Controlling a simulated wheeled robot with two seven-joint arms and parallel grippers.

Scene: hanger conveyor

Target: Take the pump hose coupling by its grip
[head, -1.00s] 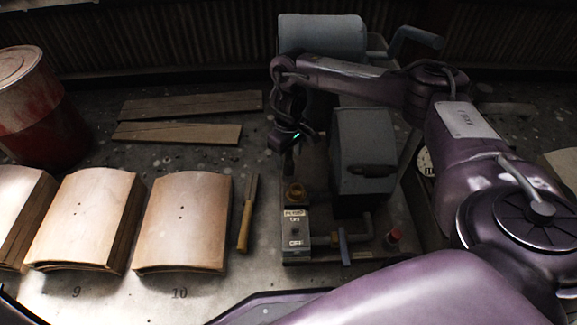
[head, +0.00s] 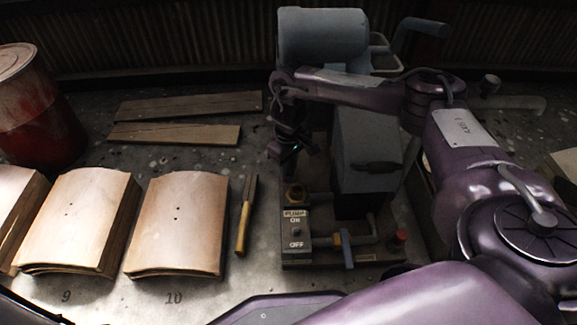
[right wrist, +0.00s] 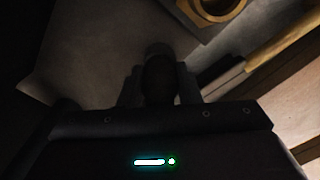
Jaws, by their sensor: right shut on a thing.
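My right gripper (head: 279,160) hangs over the pump's base, behind and a little left of the brass fitting (head: 295,194). In the right wrist view its fingers (right wrist: 160,88) are shut on a dark, rounded piece (right wrist: 159,78) with a paler end, which I take to be the pump hose coupling's grip. The picture is too dark to show the coupling's full shape or any hose. The brass ring also shows in the right wrist view (right wrist: 218,8), apart from the fingers. My left gripper is not in view.
The pump's switch box (head: 296,230) and a blue-handled valve (head: 346,248) stand at the front of the base. A grey housing (head: 366,150) rises close to the right.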

